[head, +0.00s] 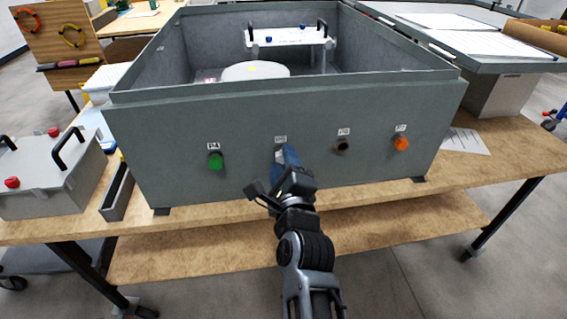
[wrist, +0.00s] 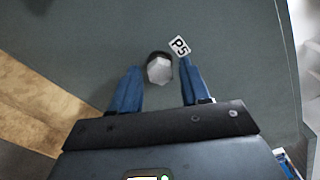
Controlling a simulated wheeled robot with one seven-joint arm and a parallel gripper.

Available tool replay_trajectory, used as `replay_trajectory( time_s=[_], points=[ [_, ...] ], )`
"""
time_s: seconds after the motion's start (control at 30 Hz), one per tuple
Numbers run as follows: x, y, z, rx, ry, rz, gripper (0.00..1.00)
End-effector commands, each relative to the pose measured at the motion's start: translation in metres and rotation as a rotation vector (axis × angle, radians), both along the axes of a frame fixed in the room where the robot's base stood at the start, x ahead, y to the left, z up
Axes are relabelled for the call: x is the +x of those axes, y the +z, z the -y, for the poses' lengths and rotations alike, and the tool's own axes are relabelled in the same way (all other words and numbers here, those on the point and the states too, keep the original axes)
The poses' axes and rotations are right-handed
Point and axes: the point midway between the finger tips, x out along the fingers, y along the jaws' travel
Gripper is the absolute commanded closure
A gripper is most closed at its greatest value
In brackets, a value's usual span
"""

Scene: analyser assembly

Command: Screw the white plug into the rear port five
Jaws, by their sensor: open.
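The white plug (wrist: 159,70) sits at the dark round mouth of rear port five (wrist: 158,54) in the wrist view, beside its P5 label (wrist: 180,46). How deep it is seated cannot be told. My gripper (head: 288,153) is at the middle of the grey box's near wall in the head view. In the wrist view its two blue fingers stand open on either side of the plug, with visible gaps. In the head view the gripper largely hides the port and plug.
The grey analyser box (head: 150,140) stands on a wooden table (head: 200,215). Its wall carries a green plug (head: 215,161) at P4, an open dark port (head: 341,146) and an orange plug (head: 401,143). A grey case (head: 45,185) with black handles stands at left.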

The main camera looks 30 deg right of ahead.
Motion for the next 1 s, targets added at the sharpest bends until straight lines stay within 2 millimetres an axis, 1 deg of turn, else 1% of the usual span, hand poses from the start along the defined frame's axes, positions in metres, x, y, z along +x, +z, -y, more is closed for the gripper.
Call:
replay_trajectory(
  time_s=[0.07, 0.17, 1.0],
  points=[
    [0.0, 0.003, 0.0, -0.051, 0.002, -0.018, 0.54],
    [0.0, 0.006, 0.0, -0.206, 0.002, -0.068, 0.54],
    [0.0, -0.005, 0.001, -1.724, -0.001, -0.559, 0.54]
  ],
)
